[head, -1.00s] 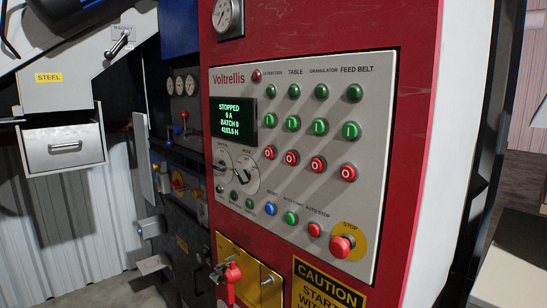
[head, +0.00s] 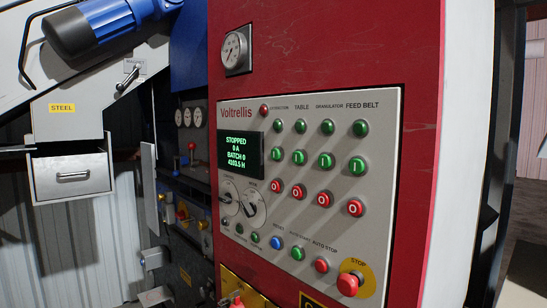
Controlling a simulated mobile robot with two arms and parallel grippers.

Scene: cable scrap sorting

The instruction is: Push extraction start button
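The extraction start button (head: 277,153) is the leftmost green button in the row marked "I" on the grey control panel (head: 390,120). It is under the "EXTRACTION" label, just right of the display (head: 241,155). A green lamp (head: 278,126) is above it and a red stop button (head: 276,186) is below it. The display reads "STOPPED, 0 A, BATCH 0". Neither of my grippers is in view, and nothing covers the button.
A red mushroom stop button (head: 348,285) sticks out at lower right. A steel drawer (head: 72,174) is at the left. The space before the panel looks clear.

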